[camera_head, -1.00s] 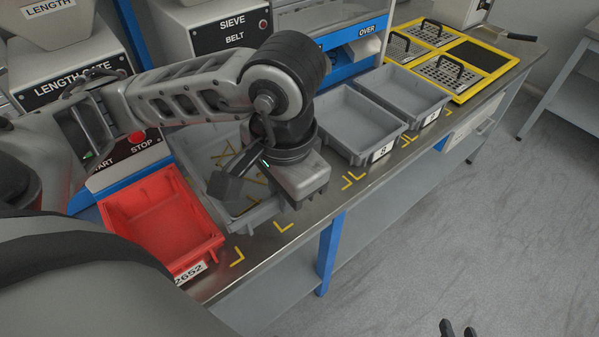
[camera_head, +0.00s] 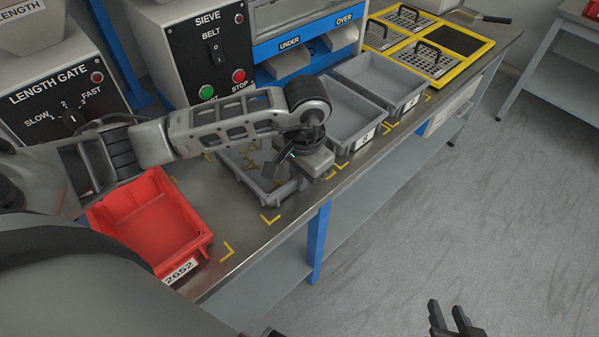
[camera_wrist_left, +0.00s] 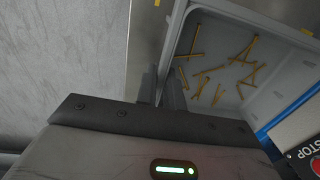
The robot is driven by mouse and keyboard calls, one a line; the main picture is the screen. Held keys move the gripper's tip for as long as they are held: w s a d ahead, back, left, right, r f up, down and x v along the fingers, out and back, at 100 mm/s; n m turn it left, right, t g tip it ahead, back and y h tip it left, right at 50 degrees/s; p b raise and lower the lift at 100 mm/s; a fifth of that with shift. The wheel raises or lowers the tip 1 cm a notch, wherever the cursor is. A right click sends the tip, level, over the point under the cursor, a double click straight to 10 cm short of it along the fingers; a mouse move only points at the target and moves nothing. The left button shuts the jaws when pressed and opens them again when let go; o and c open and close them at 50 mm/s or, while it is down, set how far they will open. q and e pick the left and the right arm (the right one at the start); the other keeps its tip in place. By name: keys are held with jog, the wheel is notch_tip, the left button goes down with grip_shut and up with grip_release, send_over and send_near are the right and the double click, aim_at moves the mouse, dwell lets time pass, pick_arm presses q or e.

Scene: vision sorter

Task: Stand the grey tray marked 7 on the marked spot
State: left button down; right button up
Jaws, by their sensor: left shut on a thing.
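The grey tray (camera_head: 240,177) has several thin yellow sticks on its floor; it also shows in the left wrist view (camera_wrist_left: 285,27). Its number label is hidden. My left gripper (camera_head: 308,168) is shut on the tray's front wall, with both fingers (camera_wrist_left: 162,92) at the rim in the wrist view. The tray is between a yellow corner mark (camera_head: 270,218) at its front left and marks near its front right (camera_head: 341,165). I cannot tell whether it touches the bench. My right gripper (camera_head: 450,320) is open and empty, over the floor at the bottom.
A red bin (camera_head: 207,240) stands on the bench at left, with clear bench between it and the tray. A grey tray marked 8 (camera_head: 366,137) stands close on the right, with another grey tray (camera_head: 412,103) beyond. Sorting machines (camera_head: 205,50) line the back.

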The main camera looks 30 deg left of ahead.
pick_arm(q)
jog(key=shift+f, duration=0.2)
jog(key=c, duration=1.5)
grip_release()
jog(key=r, duration=0.8)
jog(key=d+r, duration=0.1)
jog(key=r, duration=0.3)
jog(key=shift+s+r+b, duration=0.15)
jog(key=shift+b, duration=0.15)
